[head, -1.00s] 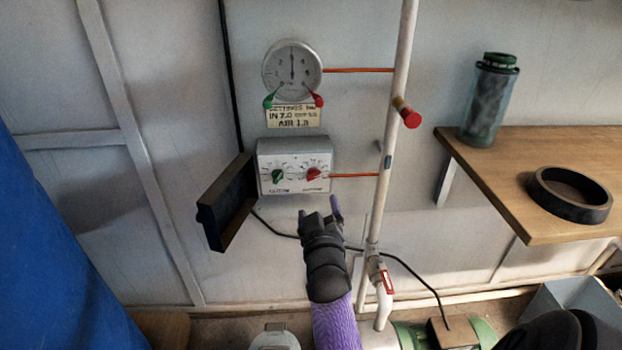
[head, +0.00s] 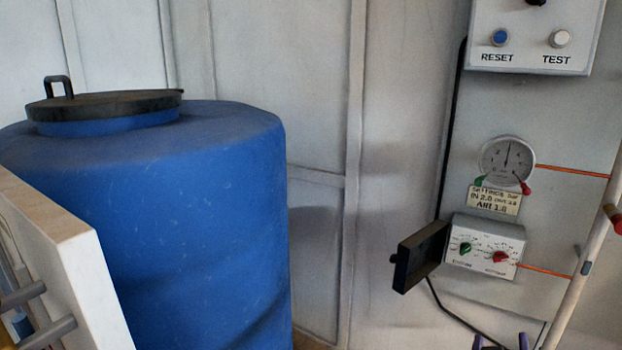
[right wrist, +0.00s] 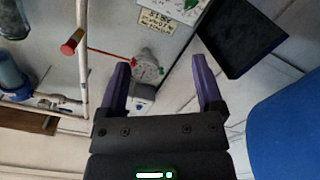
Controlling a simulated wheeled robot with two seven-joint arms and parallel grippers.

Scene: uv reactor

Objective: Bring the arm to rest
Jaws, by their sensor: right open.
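My right gripper (head: 500,345) barely shows at the bottom edge of the head view, only its purple fingertips. In the right wrist view my right gripper (right wrist: 160,62) has its two purple fingers spread apart with nothing held between them. The view there is upside down, with the gauge (right wrist: 147,68) behind the gap between the fingers, apart from them. In the head view the fingertips are below the grey control box (head: 485,246), which has a green and a red knob. My left gripper is not in view.
A large blue tank (head: 200,200) fills the left-middle of the head view. A dark open cover (head: 420,255) sticks out left of the control box. A pale pipe (head: 590,250) runs at the right. A white board (head: 75,265) with grey rods is at the left edge.

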